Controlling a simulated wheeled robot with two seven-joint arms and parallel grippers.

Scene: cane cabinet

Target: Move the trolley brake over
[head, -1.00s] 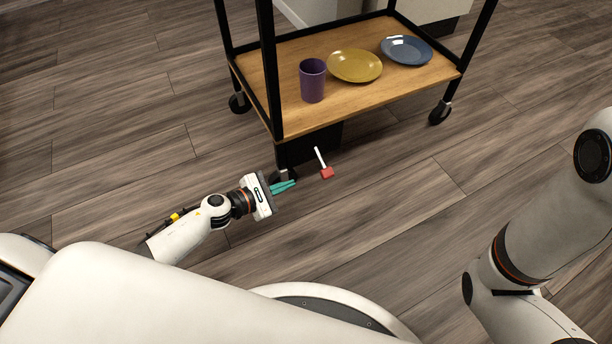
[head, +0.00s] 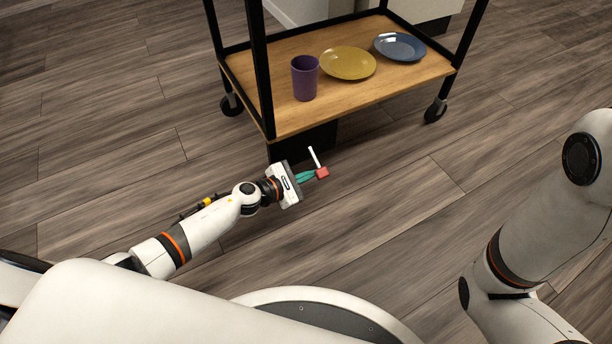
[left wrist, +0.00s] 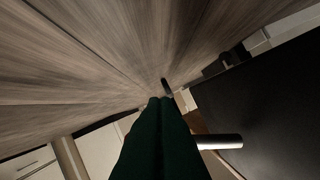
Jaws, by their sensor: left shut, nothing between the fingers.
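The trolley brake is a red block (head: 322,173) with a thin white lever (head: 314,157), low at the front of the trolley (head: 350,108). My left gripper (head: 312,176) is shut and empty, its teal fingertips at the left side of the red block. They look to be touching it or nearly so; I cannot tell which. In the left wrist view the closed fingers (left wrist: 160,135) look dark green, and the white lever (left wrist: 220,142) sticks out to their right. The red block is mostly hidden there. My right arm shows at the right of the head view, but its gripper does not.
The trolley's wooden shelf carries a purple cup (head: 305,78), a yellow plate (head: 348,63) and a blue plate (head: 399,46). A black panel (head: 318,136) hangs under the shelf, and black posts rise at the corners. The wood floor to the right is clear.

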